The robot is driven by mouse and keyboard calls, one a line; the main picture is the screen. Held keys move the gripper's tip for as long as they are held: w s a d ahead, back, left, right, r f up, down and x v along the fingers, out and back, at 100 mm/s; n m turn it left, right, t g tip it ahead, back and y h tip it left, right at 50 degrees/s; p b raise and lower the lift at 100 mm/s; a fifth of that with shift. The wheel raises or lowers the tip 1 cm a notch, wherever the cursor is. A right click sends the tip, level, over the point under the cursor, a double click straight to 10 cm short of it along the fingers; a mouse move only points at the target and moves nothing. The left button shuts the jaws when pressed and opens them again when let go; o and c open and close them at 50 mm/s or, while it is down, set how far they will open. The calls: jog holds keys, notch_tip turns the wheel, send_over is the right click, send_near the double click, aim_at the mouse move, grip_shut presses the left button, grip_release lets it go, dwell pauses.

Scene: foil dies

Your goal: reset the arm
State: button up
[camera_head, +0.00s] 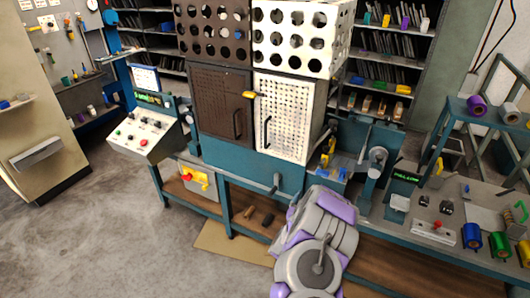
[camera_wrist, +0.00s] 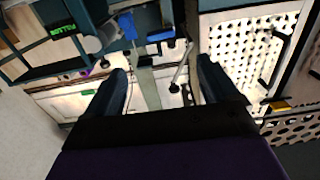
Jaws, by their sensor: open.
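My arm (camera_head: 315,240), grey with purple panels, rises from the bottom middle of the head view in front of the teal bench. My gripper cannot be made out in the head view. In the wrist view, my gripper (camera_wrist: 162,68) shows two dark fingers spread wide apart, with nothing held between them. Beyond the fingers are bench fittings and a white perforated door (camera_wrist: 245,50), seen at a tilt. The same white door (camera_head: 288,115) stands behind and above my arm in the head view.
A teal bench (camera_head: 262,178) runs across the middle, with a brown perforated door (camera_head: 218,102) beside the white one. A control console (camera_head: 147,135) stands at left. Coloured rolls (camera_head: 472,236) and a panel with a red button (camera_head: 437,232) are at right. Grey floor (camera_head: 130,240) is clear at lower left.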

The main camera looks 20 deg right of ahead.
jog(key=w+a+r+n+t+y, duration=0.1)
jog(key=w+a+r+y, duration=0.25)
jog(key=a, duration=0.35)
jog(key=w+a+r+n+t+y, duration=0.1)
jog(key=w+a+r+n+y, duration=0.15)
jog(key=w+a+y, duration=0.4)
jog(key=s+a+r+n+g+y, duration=0.3)
jog(key=s+a+r, duration=0.3)
jog(key=a, duration=0.4)
jog(key=s+a+r+n+g+y, duration=0.2)
jog(key=s+a+r+y, duration=0.2)
jog(key=s+a, duration=0.5)
jog(key=s+d+r+g+h, duration=0.1)
jog(key=s+r+g, duration=0.1)
jog(key=s, duration=1)
jog(key=s+d+r+n+g+h, duration=0.1)
jog(key=s+g, duration=0.4)
jog(key=s, duration=0.7)
jog(key=s+d+r+g+h, duration=0.1)
jog(key=s+r+g, duration=0.2)
jog(key=s, duration=1)
jog(key=shift+r, duration=0.4)
jog(key=shift+n, duration=0.25)
